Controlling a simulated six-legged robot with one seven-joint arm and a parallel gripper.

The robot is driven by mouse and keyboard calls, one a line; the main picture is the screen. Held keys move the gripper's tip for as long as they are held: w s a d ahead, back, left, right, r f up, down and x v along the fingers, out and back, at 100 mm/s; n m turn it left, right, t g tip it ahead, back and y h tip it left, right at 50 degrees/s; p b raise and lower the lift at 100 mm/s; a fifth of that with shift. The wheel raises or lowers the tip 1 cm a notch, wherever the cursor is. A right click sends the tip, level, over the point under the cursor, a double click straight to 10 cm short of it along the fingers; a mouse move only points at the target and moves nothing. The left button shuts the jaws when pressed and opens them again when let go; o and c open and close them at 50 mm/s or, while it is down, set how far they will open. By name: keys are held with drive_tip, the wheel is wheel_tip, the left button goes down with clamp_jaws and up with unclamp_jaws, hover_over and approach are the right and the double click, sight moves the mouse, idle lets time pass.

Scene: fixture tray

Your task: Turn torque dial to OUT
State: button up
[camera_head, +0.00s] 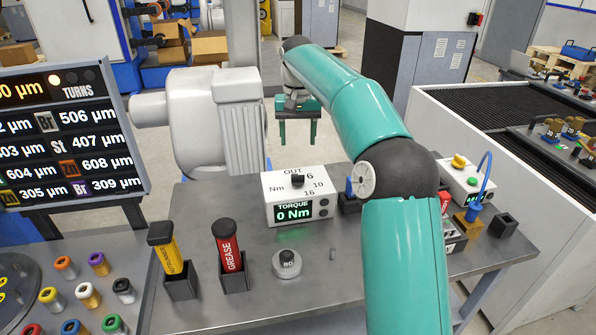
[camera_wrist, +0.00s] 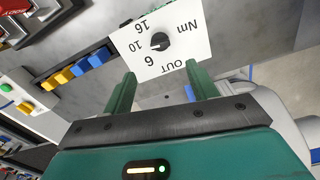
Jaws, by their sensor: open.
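The torque box (camera_head: 273,212) is white and stands on the grey bench, with a black dial knob (camera_head: 297,180) on its sloped top. The marks OUT, 6, 10, 16 and Nm surround the knob, and the green display (camera_head: 293,213) reads 0 Nm. In the wrist view the knob (camera_wrist: 160,41) shows beyond the fingertips; I cannot tell surely which mark it points at. My gripper (camera_head: 298,140) has two teal fingers, apart and empty, above and behind the box. It also shows in the wrist view (camera_wrist: 160,73), touching nothing.
A yellow tube (camera_head: 170,255) and a red grease tube (camera_head: 229,250) stand in black holders left of the box. A round grey BO weight (camera_head: 287,264) lies in front. A device with a blue hose (camera_head: 485,185) is at right. My arm covers part of the bench.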

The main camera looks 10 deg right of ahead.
sight(298, 175)
wheel_tip(298, 175, down, 12)
drive_tip(key=shift+r, duration=0.25)
drive_tip(key=c, duration=1)
